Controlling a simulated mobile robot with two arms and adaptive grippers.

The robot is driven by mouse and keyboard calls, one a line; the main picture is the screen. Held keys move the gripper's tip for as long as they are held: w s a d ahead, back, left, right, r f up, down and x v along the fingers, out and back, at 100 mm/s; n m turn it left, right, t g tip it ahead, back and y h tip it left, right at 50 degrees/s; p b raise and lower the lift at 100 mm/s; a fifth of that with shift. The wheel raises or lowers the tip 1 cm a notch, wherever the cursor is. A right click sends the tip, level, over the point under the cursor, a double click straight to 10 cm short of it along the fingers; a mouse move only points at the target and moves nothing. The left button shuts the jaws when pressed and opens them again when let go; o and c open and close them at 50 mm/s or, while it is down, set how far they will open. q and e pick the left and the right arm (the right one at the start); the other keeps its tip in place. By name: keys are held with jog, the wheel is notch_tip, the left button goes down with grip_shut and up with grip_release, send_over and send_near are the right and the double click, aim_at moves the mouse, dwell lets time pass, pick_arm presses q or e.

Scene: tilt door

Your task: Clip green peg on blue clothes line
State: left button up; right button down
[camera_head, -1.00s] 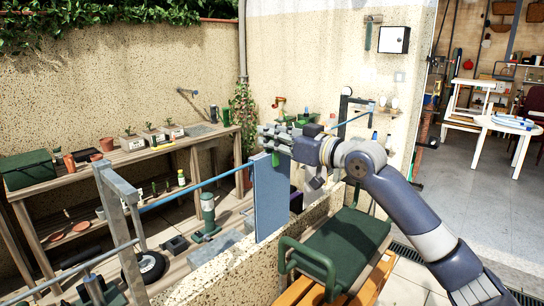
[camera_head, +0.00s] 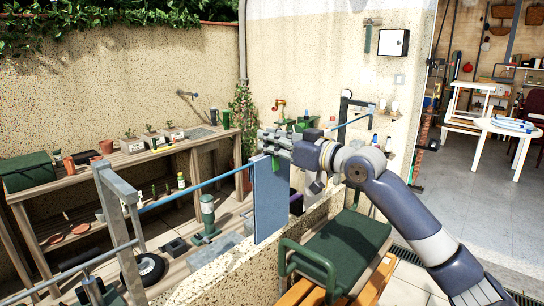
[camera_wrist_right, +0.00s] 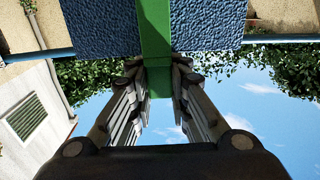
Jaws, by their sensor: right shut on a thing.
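My right gripper (camera_head: 272,140) is at the top edge of a blue cloth (camera_head: 270,200) that hangs from the blue clothes line (camera_head: 190,190). In the right wrist view its two fingers (camera_wrist_right: 158,85) are shut on the green peg (camera_wrist_right: 156,40). The peg stands upright in front of the cloth, which shows on both sides of it (camera_wrist_right: 205,25). The line runs across on both sides of the cloth (camera_wrist_right: 278,38). Whether the peg's jaws grip the line is hidden. My left gripper does not show.
A metal line post (camera_head: 118,200) stands at the left. A low wall (camera_head: 225,275) runs below the cloth, with a green-cushioned seat (camera_head: 345,240) beside it. A wooden bench (camera_head: 110,165) with pots and tools stands behind. Open floor (camera_head: 470,210) lies at the right.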

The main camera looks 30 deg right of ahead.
jog(key=c, duration=1.4)
grip_release()
jog(key=shift+f, duration=0.1)
jog(key=shift+c, duration=0.2)
jog(key=shift+s+d+f, duration=0.1)
jog(key=shift+s+d, duration=0.2)
jog(key=shift+s, duration=0.25)
jog(key=v, duration=1)
jog(key=shift+s, duration=0.35)
jog(key=shift+d, duration=0.1)
